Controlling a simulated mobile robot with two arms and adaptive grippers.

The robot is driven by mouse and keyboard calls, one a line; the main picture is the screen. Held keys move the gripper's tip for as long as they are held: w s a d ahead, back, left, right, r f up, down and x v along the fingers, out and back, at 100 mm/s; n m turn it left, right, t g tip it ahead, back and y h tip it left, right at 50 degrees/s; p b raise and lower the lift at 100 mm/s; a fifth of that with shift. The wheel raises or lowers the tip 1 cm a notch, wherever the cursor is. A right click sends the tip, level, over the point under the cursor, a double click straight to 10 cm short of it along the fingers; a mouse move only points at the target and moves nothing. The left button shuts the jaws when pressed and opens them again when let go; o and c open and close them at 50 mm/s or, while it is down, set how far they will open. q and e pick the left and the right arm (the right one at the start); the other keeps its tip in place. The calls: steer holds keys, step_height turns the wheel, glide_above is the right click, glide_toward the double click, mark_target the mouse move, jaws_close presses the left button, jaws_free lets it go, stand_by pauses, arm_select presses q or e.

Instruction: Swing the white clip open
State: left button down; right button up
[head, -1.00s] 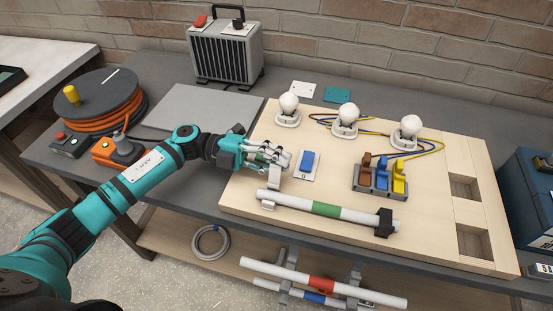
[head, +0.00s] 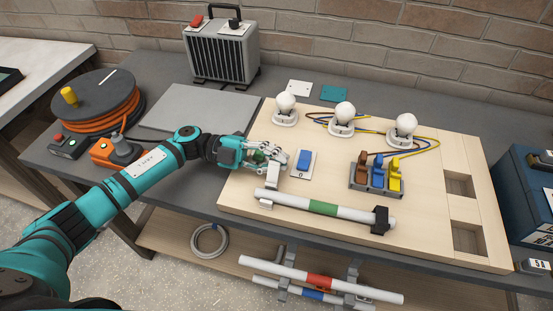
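The white clip (head: 268,192) is at the left end of a white tube with a green band (head: 324,208), on the light wooden board. Part of the clip stands up above the tube, close under my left gripper. My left gripper (head: 280,162) is low over the left part of the board, just behind the clip and left of the blue switch (head: 304,160). Its fingers overlap in this view, so I cannot tell whether they touch the clip or how far apart they are. A black clip (head: 382,220) is at the tube's right end. My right gripper is not in view.
Three white bulbs (head: 344,113) stand along the board's back. Brown, blue and yellow levers (head: 377,174) are right of the switch. A heater (head: 222,50), a cable reel (head: 95,100) and an orange box with a grey knob (head: 118,150) stand behind or left.

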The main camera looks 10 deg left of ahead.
arm_select(q)
steer(key=c, duration=1.4)
jaws_free()
steer(key=shift+a, duration=0.1)
steer(key=a, duration=1.2)
steer(key=shift+w, duration=0.3)
